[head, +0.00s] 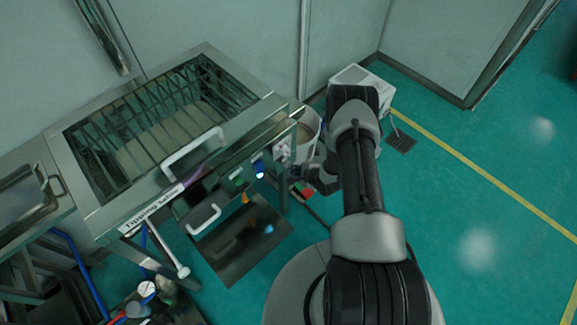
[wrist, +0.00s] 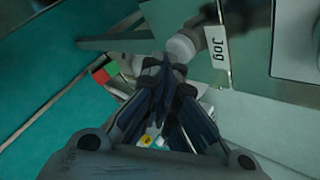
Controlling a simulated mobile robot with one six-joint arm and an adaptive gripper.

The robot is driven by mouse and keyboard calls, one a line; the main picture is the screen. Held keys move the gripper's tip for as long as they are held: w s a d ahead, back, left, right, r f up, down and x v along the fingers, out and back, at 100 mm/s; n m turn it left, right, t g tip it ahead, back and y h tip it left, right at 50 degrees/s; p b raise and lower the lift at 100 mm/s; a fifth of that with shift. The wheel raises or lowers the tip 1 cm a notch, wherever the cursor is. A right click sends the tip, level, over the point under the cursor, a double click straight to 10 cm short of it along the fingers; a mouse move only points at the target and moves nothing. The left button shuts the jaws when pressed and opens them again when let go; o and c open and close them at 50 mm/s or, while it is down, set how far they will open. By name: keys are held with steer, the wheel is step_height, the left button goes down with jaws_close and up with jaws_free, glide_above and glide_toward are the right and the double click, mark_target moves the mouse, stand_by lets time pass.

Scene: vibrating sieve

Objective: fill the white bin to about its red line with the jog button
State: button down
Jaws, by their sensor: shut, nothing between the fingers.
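The white bin (head: 316,121) stands at the right end of the sieve, partly hidden by my arm. Brownish material shows inside it; I cannot see its red line. A pale round button (wrist: 180,47) sits beside the "Jog" label (wrist: 217,46) on the panel in the wrist view. My gripper (wrist: 168,63) is shut and empty, its fingertips close to that button; I cannot tell whether they touch it. In the head view my gripper (head: 310,178) is beside the panel, its tips hard to make out.
The sieve with its barred tipping hopper (head: 165,115) fills the left. A white box (head: 352,75) stands behind my arm. A red and green control (wrist: 105,72) lies near the panel. Blue and orange items crowd the bottom left. Open green floor lies to the right.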

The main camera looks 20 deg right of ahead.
steer(key=shift+w+a, duration=0.1)
steer(key=shift+w, duration=0.35)
stand_by(6.5)
steer(key=shift+s, duration=0.1)
steer(key=shift+s+d, duration=0.3)
steer(key=shift+s, duration=0.45)
